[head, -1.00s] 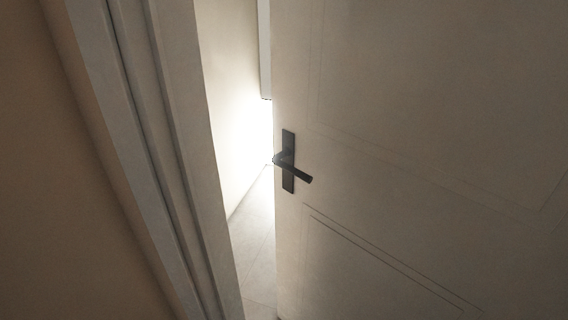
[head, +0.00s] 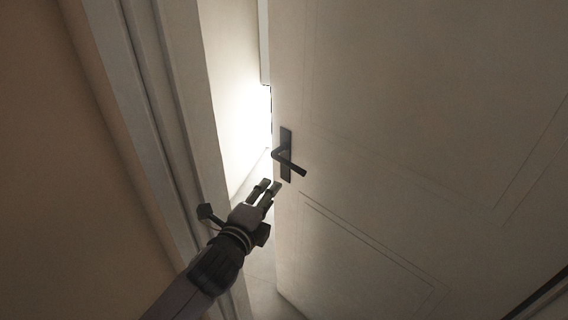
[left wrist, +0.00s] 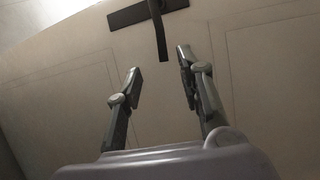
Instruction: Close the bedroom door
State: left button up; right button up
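The bedroom door (head: 400,150) is a pale panelled door standing ajar, with a bright gap between its edge and the frame on the left. Its dark lever handle (head: 290,160) sits on a dark plate near the door's left edge. My left gripper (head: 271,186) is just below and left of the handle, apart from it. In the left wrist view the gripper (left wrist: 160,68) has its two fingers spread with nothing between them. The handle (left wrist: 158,28) lies beyond the fingertips there, in front of the door (left wrist: 70,85). My right gripper is not in view.
The pale door frame (head: 160,110) runs down the left, close to my left arm, with a tan wall (head: 60,190) beside it. Through the gap a brightly lit wall (head: 228,90) and pale floor show.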

aim_at(290, 167)
pick_arm(q)
jog(key=p+x, duration=0.1)
jog(key=x, duration=1.5)
jog(key=shift+w+d+f+p, duration=0.1)
jog(key=shift+w+d+p, duration=0.1)
jog(key=shift+w+p, duration=0.15)
jog(key=shift+c, duration=0.6)
grip_shut()
jog(key=shift+s, duration=0.1)
